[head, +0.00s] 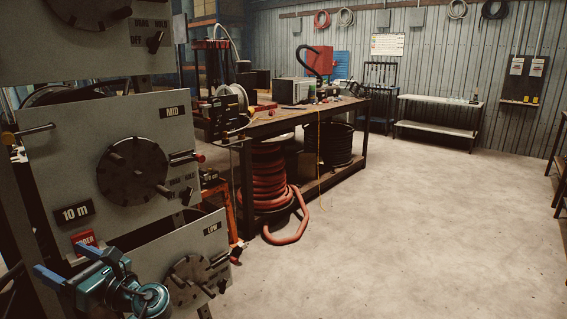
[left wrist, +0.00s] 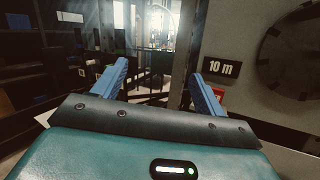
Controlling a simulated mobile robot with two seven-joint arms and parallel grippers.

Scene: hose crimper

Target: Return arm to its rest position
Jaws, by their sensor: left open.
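My left gripper (head: 66,262) is at the lower left of the head view, in front of the reel panels. Its two blue fingers stand apart with nothing between them. In the left wrist view the open fingers (left wrist: 155,85) point toward a dim background, with the "10 m" label (left wrist: 222,68) to their right. The middle panel (head: 60,150) carries a "MID" tag and a dark round disc (head: 132,171). My right gripper is in neither view.
The low panel (head: 170,245) with its disc (head: 190,280) is close to the right of my left arm. A workbench (head: 290,120) with a red hose coil (head: 268,175) under it stands beyond. The concrete floor (head: 420,240) at the right is clear.

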